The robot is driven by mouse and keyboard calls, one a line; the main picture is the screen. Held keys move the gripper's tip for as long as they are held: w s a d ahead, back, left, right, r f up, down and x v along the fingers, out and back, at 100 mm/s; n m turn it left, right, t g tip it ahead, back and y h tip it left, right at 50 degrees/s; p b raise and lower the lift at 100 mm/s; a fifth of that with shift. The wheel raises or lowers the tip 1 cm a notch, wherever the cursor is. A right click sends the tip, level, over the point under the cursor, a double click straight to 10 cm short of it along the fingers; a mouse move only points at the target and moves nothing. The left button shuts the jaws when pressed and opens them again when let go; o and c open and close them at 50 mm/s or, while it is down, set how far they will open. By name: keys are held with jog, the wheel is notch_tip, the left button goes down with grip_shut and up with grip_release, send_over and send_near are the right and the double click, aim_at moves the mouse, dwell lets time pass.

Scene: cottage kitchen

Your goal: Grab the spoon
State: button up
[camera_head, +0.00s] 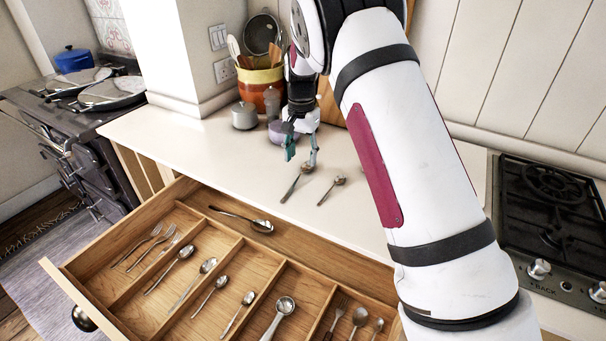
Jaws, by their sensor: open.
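Two metal spoons lie apart on the pale countertop (228,158). The larger spoon (294,185) is on the left, with its bowl toward the back; a smaller spoon (332,188) lies to its right. My gripper (302,157) is open and empty, with its fingers pointing down just behind and above the larger spoon's bowl. Whether a fingertip touches that bowl, I cannot tell. More spoons are in the open wooden drawer (285,253), including one lying crosswise in its rear compartment (243,219) and several in the middle compartments.
A striped utensil pot (262,84), a small grey lidded pot (244,116) and a purple container (277,133) stand behind my gripper. A black gas hob (556,205) is at the right. The counter left of the spoons is clear.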

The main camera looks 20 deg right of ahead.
aim_at(303, 171)
jog(key=shift+d+f, duration=0.2)
jog(key=shift+f, duration=2.15)
grip_shut()
